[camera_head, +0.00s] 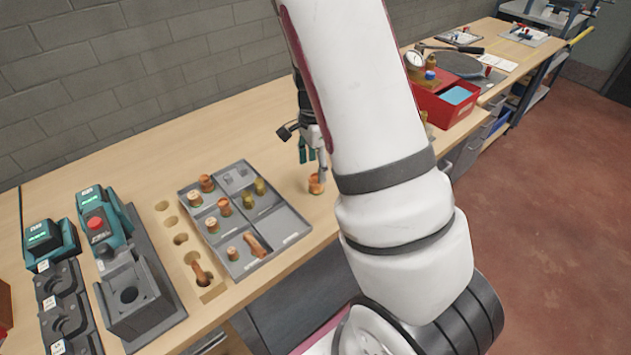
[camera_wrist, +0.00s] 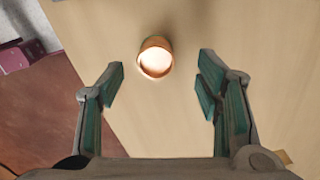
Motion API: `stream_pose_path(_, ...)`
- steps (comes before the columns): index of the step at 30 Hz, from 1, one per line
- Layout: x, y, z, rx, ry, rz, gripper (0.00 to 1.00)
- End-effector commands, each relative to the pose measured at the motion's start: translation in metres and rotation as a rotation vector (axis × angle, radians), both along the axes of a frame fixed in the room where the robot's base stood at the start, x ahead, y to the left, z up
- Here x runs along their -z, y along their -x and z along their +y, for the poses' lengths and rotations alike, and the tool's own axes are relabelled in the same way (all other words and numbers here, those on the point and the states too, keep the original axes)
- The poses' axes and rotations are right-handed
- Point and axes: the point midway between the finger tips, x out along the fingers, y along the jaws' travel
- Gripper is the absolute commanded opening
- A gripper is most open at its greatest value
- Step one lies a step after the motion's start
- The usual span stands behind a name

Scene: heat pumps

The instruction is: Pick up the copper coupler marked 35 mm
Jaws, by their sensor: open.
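A copper coupler (camera_head: 316,184) stands upright on the bare wooden bench, right of the grey tray and partly beside my arm. In the wrist view the coupler (camera_wrist: 156,58) shows its bright round top, just beyond the fingertips and between their lines. No size mark on it is readable. My gripper (camera_wrist: 158,88) is open and empty, with green-padded fingers apart. In the head view my gripper (camera_head: 312,160) is over the bench close to the coupler, mostly hidden behind my arm.
A grey divided tray (camera_head: 290,222) holds several copper and brass fittings. A wooden block with holes (camera_head: 163,206) and green press tools (camera_head: 100,228) stand to the left. A red box (camera_head: 445,112) is behind my arm. The bench's front edge runs close to the coupler.

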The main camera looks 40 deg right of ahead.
Motion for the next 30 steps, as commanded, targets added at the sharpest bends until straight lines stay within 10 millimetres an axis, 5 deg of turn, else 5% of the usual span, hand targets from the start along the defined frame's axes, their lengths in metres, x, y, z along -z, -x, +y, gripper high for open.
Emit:
stream_pose_path(16,0.056,0.006,-0.004,0.001,0.000,0.001,0.59)
stream_pose_path(25,0.060,0.005,-0.003,-0.001,0.000,-0.001,0.59)
stream_pose_path(30,0.060,0.005,-0.003,-0.001,0.000,-0.001,0.20)
